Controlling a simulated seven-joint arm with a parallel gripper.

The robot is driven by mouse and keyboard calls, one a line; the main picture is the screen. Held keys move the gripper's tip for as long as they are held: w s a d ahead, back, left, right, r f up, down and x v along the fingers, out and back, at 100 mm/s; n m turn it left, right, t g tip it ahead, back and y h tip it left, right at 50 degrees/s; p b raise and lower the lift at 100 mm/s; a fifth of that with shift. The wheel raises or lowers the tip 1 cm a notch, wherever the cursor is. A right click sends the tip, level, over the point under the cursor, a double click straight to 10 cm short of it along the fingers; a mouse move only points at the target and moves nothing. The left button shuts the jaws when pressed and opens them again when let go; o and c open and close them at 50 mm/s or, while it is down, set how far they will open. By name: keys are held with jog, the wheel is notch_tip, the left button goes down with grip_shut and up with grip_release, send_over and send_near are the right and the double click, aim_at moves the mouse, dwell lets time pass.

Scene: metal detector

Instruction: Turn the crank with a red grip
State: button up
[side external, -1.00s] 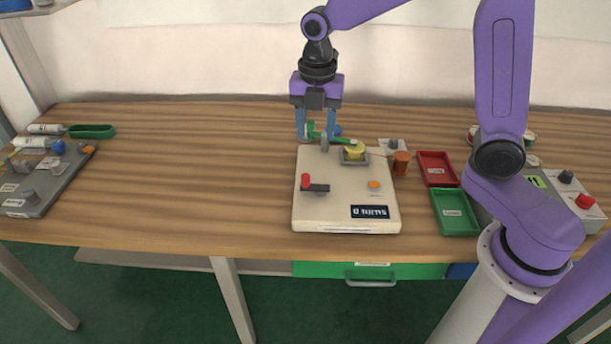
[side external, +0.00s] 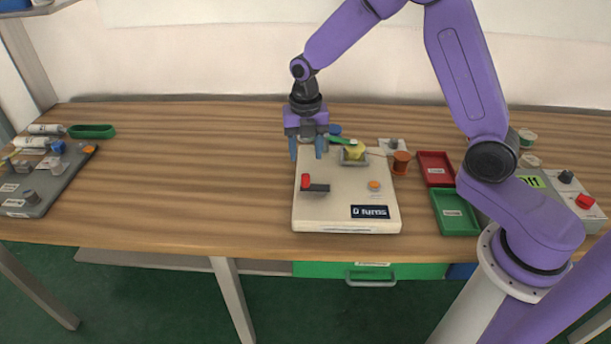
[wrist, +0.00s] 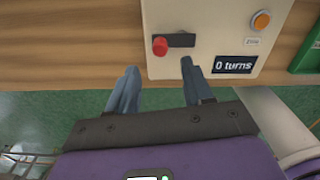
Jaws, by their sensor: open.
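The crank is a dark arm (side external: 319,188) with an upright red grip (side external: 305,181) at its left end, on the front left of a cream box (side external: 345,213). In the wrist view the red grip (wrist: 159,46) stands at the left of the dark crank arm (wrist: 182,40). The box's display (wrist: 234,64) reads "0 turns". My gripper (side external: 307,150) is open and empty, with its blue fingers pointing down above the box's back left part, behind the red grip and apart from it. The fingers also show in the wrist view (wrist: 160,88).
An orange button (side external: 374,185) is on the box's right. A yellow piece (side external: 355,151) and a green lever (side external: 341,141) are at its back. An orange-brown spool (side external: 401,162), red tray (side external: 437,168) and green tray (side external: 455,212) stand to the right.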

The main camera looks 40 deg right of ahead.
aim_at(305, 174)
notch_tip(305, 174, down, 9)
jog(key=shift+r, duration=0.2)
dwell(0.3)
grip_shut()
